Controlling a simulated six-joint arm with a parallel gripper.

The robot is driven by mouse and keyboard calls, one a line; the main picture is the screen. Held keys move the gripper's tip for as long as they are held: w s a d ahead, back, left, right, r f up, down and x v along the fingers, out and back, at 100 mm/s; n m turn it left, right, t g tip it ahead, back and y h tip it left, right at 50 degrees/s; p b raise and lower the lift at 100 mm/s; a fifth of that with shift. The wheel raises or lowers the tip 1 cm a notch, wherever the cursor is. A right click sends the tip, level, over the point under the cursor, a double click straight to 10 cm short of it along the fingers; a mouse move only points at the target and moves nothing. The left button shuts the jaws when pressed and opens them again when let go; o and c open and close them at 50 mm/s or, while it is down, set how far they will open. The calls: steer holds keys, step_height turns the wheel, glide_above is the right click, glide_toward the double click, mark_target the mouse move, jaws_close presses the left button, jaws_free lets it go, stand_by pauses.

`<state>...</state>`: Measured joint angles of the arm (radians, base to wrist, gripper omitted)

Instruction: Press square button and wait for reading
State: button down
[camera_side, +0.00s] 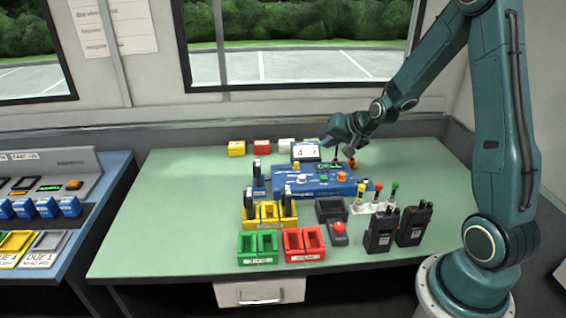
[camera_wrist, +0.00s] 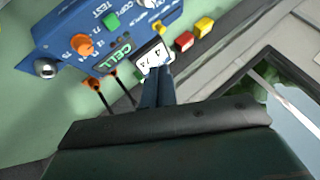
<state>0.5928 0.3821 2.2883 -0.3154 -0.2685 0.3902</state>
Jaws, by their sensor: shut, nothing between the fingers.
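A blue tester box (camera_side: 284,186) sits on the green table, with a lit display reading CELL (camera_side: 329,167). My gripper (camera_side: 351,161) is shut and empty, above the box's back right. Its fingertips (camera_wrist: 159,70) appear over the white card's edge, away from the green button.
Two probes (camera_wrist: 97,96) stand by the box. Yellow (camera_side: 265,213), green (camera_side: 261,245) and red bins (camera_side: 305,243) are in front, with a red-topped button (camera_side: 338,231) and two black radios (camera_side: 381,231). Coloured blocks (camera_side: 237,148) line the back. The table's left is clear.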

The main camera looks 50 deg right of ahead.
mark_target(327, 179)
steer(key=shift+f, duration=4.35)
steer(key=shift+f, duration=0.75)
steer(key=shift+r, duration=0.75)
steer(key=shift+r, duration=0.2)
steer(key=shift+r, duration=2.35)
